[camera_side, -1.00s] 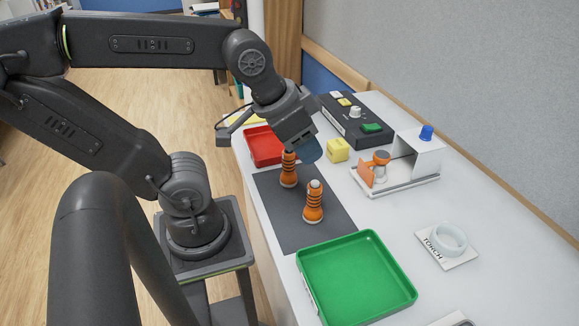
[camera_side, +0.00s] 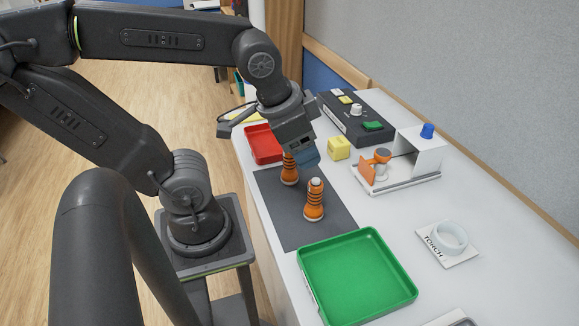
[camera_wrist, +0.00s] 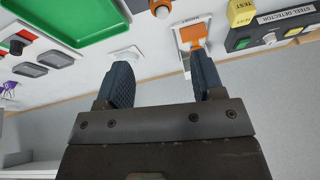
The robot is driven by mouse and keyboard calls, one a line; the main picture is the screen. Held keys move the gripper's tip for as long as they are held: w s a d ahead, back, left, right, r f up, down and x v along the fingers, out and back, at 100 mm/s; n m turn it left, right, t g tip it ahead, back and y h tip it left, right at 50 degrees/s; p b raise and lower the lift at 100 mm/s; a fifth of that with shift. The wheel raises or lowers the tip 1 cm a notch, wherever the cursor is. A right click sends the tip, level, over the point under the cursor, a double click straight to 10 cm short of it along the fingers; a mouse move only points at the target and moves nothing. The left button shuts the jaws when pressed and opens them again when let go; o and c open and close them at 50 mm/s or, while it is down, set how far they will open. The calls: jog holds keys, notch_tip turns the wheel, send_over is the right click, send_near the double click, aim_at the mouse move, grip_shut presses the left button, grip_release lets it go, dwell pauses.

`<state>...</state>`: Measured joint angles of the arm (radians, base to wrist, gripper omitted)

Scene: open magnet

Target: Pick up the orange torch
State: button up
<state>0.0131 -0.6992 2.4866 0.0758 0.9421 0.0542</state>
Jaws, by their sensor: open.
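Two orange torches with dark rings and pale tops stand upright on a dark grey mat (camera_side: 275,215) in the side view. The nearer torch (camera_side: 314,203) is in plain view; the farther torch (camera_side: 289,174) has its top partly hidden by my gripper (camera_side: 306,154). My gripper is over the far part of the mat, beside and above the farther torch. In the wrist view my gripper (camera_wrist: 163,78) is open, with nothing between its blue fingers. An orange torch (camera_wrist: 160,8) shows at the top edge there, cut off; which one I cannot tell.
A green tray (camera_side: 357,272) lies in front of the mat and a red tray (camera_side: 262,145) behind it. A yellow block (camera_side: 339,149), a black detector box (camera_side: 350,118), a white stand with orange parts (camera_side: 415,165) and a ring on a TORCH plate (camera_side: 450,240) stand to the right.

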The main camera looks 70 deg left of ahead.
jog(key=a+f+m+g+y, duration=0.5)
jog(key=a+m, duration=0.1)
jog(key=m, duration=0.1)
jog(key=r+m+g+y, duration=0.1)
jog(key=m+y, duration=0.6)
jog(key=m, duration=0.1)
send_over(290, 165)
jog(key=shift+w+a+r+m+y, duration=0.2)
jog(key=shift+m+y, duration=0.1)
jog(key=shift+y, duration=0.1)
jog(key=shift+w+f, duration=0.1)
jog(key=shift+f, duration=2.15)
notch_tip(290, 165, down, 2)
jog(key=shift+f, duration=0.2)
jog(key=shift+x, duration=1.15)
jog(key=shift+a+f, duration=0.1)
jog(key=shift+a, duration=0.3)
